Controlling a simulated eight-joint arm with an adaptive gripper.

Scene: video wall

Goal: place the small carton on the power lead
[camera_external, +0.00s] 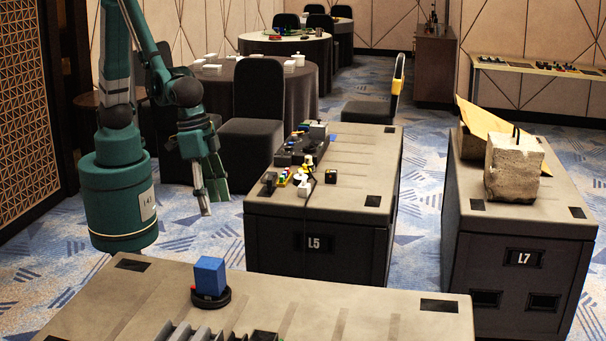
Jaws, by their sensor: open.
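A small blue carton (210,275) stands upright on the nearest grey-topped cabinet. It appears to rest on a round black coil (222,301), which looks like the power lead. The carton hides much of the coil. My gripper (214,203) hangs open in the air with its fingers pointing down, above and behind the carton in the picture. It is apart from the carton, and nothing shows between its fingers.
Grey slotted parts (190,334) and a dark box (264,337) lie at the near cabinet's front edge. Its right side is clear. Cabinet L5 (360,160) holds several small items. Cabinet L7 (530,212) holds a concrete block (513,168) and a yellow sheet (480,118).

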